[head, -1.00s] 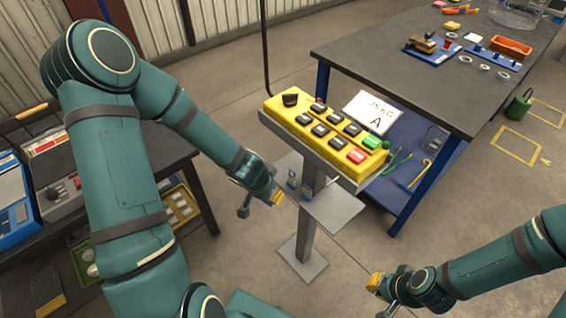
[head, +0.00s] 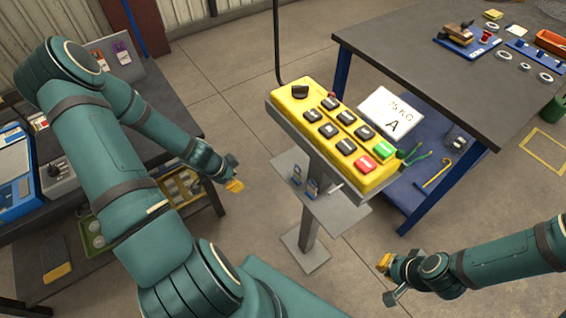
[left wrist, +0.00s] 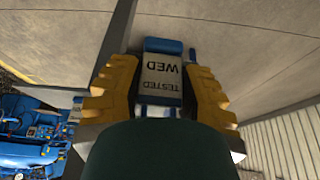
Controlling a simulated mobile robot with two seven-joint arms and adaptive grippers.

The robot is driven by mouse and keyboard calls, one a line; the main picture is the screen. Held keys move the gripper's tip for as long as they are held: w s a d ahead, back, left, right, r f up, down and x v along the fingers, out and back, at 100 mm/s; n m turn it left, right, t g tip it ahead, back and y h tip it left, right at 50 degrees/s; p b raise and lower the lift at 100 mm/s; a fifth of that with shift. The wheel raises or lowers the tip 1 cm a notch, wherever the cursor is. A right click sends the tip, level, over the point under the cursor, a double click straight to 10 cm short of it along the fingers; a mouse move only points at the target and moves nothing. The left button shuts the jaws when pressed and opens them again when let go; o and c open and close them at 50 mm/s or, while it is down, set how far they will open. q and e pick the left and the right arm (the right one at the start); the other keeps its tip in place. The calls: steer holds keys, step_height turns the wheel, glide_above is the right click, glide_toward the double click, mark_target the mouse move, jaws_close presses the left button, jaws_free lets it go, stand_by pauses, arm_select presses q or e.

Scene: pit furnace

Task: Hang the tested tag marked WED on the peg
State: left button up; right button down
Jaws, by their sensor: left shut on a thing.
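The tested tag (left wrist: 161,82) is white with a blue top edge. Its words TESTED and WED read upside down in the left wrist view. My left gripper (head: 232,176) is shut on it, with a yellow finger on each side. In the head view the tag cannot be made out. The gripper is in the air left of the control stand.
The yellow button panel (head: 334,130) tops a grey post with a small shelf (head: 345,216). A dark workbench (head: 430,70) stands behind it at right. A dark table (head: 175,160) with a blue case is at left. Bare floor lies between.

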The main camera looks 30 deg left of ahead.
arm_select(q)
steer(key=w+d, duration=0.2)
steer(key=w, duration=0.2)
steer(key=w+d+p, duration=0.1)
steer(key=w+d, duration=0.1)
steer(key=w, duration=0.1)
steer(key=w+d, duration=0.2)
steer(key=w, duration=0.2)
steer(key=shift+w, duration=0.3)
steer(key=w, duration=0.1)
steer(key=w+d+p, duration=0.1)
steer(key=w, duration=0.1)
steer(key=w+d, duration=0.1)
steer(key=shift+w+d+p, duration=0.2)
steer(key=shift+w+p, duration=0.1)
steer(key=shift+p, duration=0.1)
steer(key=shift+s+r, duration=0.1)
steer(key=shift+r, duration=0.05)
steer(key=shift+f, duration=0.25)
steer(key=o, duration=0.9)
